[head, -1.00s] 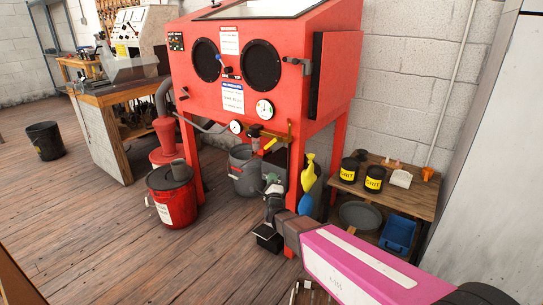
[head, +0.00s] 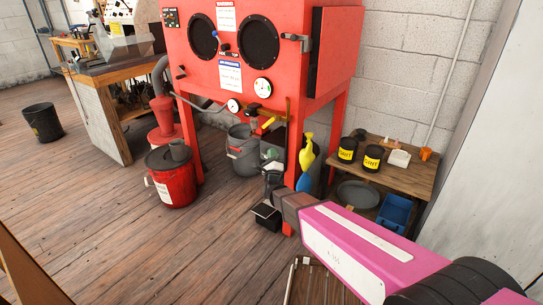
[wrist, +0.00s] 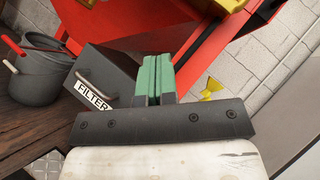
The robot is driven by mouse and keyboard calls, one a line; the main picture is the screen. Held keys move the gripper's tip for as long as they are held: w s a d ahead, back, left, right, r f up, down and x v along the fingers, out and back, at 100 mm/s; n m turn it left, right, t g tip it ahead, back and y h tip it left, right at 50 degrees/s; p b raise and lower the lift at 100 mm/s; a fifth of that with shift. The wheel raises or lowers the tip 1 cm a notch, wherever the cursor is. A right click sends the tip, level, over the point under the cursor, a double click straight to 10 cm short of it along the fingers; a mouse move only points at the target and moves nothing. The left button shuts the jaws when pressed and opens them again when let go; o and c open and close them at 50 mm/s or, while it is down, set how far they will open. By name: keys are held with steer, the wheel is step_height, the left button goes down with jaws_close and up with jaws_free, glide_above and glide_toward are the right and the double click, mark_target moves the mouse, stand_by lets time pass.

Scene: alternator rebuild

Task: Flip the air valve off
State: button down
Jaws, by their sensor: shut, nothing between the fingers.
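The red blast cabinet (head: 275,75) has an air line under its front with a round gauge (head: 234,106). Beside the gauge, a yellow lever (head: 269,123) sticks out below the cabinet; it appears to be the air valve's handle. Its exact on or off position is too small to tell. My gripper (wrist: 157,80) shows green fingers pressed together with nothing between them in the wrist view. In the head view it is low in front of the cabinet, below the lever and apart from it. A yellow part (wrist: 228,4) is cut off at the top of the wrist view.
A grey bucket (head: 241,160) and a grey box labelled FILTER (wrist: 103,88) stand under the cabinet. A red drum (head: 173,187) is at left. A yellow spray bottle (head: 306,155) is close behind my arm. A wooden bench (head: 410,172) stands right. The floor at left is open.

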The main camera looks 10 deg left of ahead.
mark_target(264, 128)
steer(key=w+a+r, duration=0.4)
steer(key=w+r, duration=0.2)
steer(key=shift+w, duration=0.3)
steer(key=shift+w+a+m+t+h, duration=0.15)
steer(key=shift+a+m+t+h, duration=0.25)
steer(key=shift+m, duration=0.3)
steer(key=shift+w+a+r+m+t+h, duration=0.15)
steer(key=shift+a+m+t+h, duration=0.15)
steer(key=shift+m+h, duration=0.3)
steer(key=shift+w+a+r+m+t+h, duration=0.1)
steer(key=shift+a+r+m+t+h, duration=0.2)
steer(key=shift+m, duration=0.4)
steer(key=r+m+h, duration=0.1)
steer(key=m+h, duration=0.3)
steer(key=a+m+h, duration=0.1)
steer(key=m+h, duration=0.2)
steer(key=m, duration=0.1)
steer(key=w+a+r+m+h, duration=0.1)
steer(key=m+h, duration=0.3)
steer(key=shift+r+h, duration=0.3)
steer(key=shift+a+r, duration=0.15)
steer(key=shift+r, duration=0.2)
